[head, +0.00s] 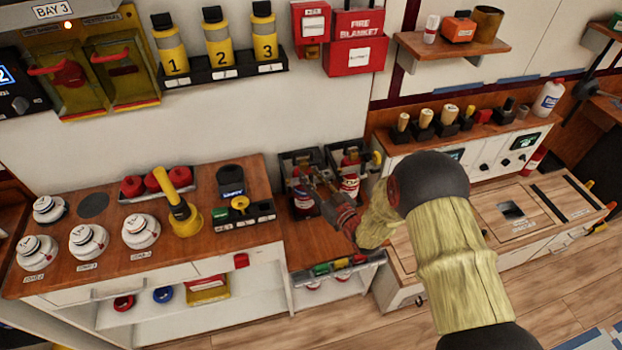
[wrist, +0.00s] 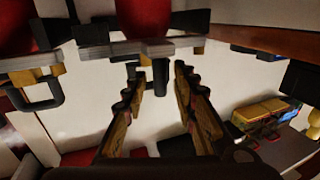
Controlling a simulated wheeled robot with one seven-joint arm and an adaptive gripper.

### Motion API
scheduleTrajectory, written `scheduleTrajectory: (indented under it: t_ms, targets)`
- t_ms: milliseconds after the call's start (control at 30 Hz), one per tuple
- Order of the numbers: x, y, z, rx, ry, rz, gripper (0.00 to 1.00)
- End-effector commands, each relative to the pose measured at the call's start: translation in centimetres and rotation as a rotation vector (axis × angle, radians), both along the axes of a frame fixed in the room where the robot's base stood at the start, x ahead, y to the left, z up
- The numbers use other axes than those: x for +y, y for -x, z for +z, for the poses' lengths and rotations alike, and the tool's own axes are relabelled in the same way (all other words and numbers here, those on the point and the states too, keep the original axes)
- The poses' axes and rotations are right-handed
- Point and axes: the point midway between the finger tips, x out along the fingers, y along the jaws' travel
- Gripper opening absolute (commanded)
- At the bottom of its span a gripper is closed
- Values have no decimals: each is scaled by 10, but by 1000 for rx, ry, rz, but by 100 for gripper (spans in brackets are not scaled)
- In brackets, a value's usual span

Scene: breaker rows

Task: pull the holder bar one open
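Two dark holders stand side by side on the low wooden counter, each with a red extinguisher: the left extinguisher (head: 303,200) and the right extinguisher (head: 349,184). In the wrist view, a grey holder bar (wrist: 158,50) crosses in front of a red cylinder, with a short black handle (wrist: 160,76) hanging from its middle. I cannot read which holder is number one. My gripper (head: 318,190) is at the front of the left holder, partly covering it. In the wrist view my gripper (wrist: 157,72) is open, with its fingertips on either side of the black handle and gaps showing.
Another bar with a black loop handle (wrist: 38,95) is at the left of the wrist view. The left counter (head: 110,260) holds white domes and a yellow torch (head: 178,205). The right bench (head: 520,200) stands close beside my arm. The floor in front is clear.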

Motion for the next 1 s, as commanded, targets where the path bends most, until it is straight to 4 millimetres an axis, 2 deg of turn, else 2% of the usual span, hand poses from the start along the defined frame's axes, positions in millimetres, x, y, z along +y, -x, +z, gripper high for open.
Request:
scheduleTrajectory:
  t_ms: [333, 800, 1000]
  targets:
    - [2, -4, 1, 0, 0, 0, 28]
    - [2, -4, 1, 0, 0, -1, 1]
    - [2, -4, 0, 0, 0, -1, 0]
